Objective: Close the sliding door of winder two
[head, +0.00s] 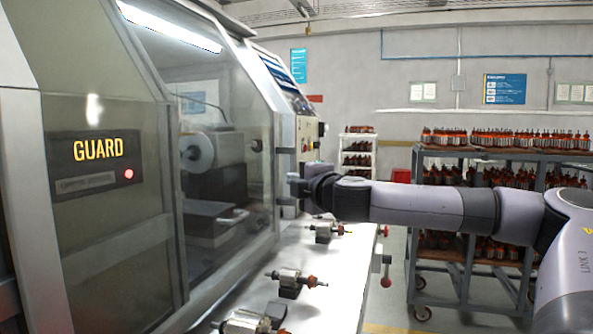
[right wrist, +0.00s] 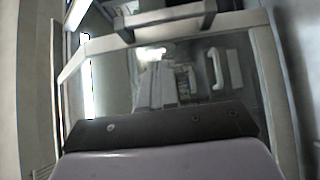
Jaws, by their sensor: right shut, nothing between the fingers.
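The winder has a framed sliding door with a clear pane (head: 205,130), behind which a pale spindle unit (head: 215,150) shows. I cannot tell how far the door is open. My right gripper (head: 294,187) reaches in from the right and is shut and empty near the machine's front right post. Whether it touches the post is unclear. The right wrist view shows the framed pane (right wrist: 120,85), a pale handle (right wrist: 215,68) and a dark bar across the top. My left gripper is out of view.
A lit GUARD sign (head: 98,150) with a red lamp is on the left panel. A pale bench (head: 335,280) below my right arm holds several armatures. A rack (head: 480,153) of armatures stands behind at the right, with a white shelf (head: 358,158) farther back.

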